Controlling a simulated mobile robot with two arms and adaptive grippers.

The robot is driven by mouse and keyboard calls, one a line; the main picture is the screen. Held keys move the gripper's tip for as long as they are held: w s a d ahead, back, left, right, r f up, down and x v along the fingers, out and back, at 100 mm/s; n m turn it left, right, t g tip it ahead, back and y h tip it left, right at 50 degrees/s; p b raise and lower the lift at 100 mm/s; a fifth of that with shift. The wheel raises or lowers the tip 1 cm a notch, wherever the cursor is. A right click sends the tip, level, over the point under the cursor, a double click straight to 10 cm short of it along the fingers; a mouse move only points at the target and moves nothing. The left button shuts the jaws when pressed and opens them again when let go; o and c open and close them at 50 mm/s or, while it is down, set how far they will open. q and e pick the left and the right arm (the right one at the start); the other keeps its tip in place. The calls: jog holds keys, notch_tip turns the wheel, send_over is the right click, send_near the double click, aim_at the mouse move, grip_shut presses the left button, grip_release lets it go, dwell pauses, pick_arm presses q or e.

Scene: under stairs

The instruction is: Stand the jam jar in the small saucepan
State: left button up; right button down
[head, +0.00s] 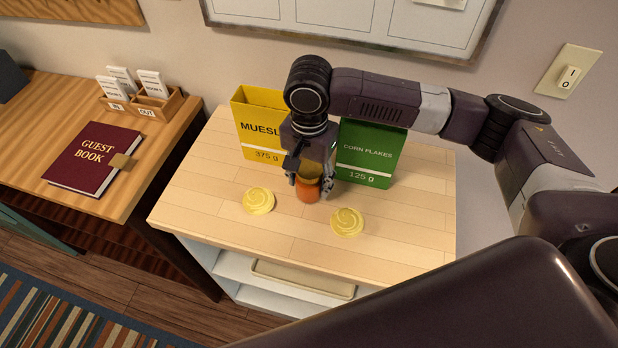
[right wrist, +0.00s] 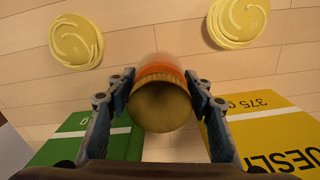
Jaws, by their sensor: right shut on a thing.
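The jam jar (head: 308,188) is orange with a golden-brown lid and stands upright on or just above the wooden worktop, between the two cereal boxes. My right gripper (head: 313,186) reaches down from above and is shut on it, one finger on each side. In the right wrist view the jar's lid (right wrist: 160,106) sits between the fingertips of the right gripper (right wrist: 163,92). I cannot tell whether the jar's base touches the worktop. No small saucepan shows in either view. My left gripper is not in view.
A yellow muesli box (head: 262,122) and a green corn flakes box (head: 368,153) stand behind the jar. Two yellow pastry-like rounds lie in front, left (head: 258,201) and right (head: 347,222). The worktop (head: 215,220) is bare at its left. A desk with a guest book (head: 92,157) stands further left.

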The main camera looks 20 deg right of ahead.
dwell(0.3)
jog(key=c, duration=1)
grip_release()
jog(key=shift+f, duration=0.1)
jog(key=shift+o, duration=0.2)
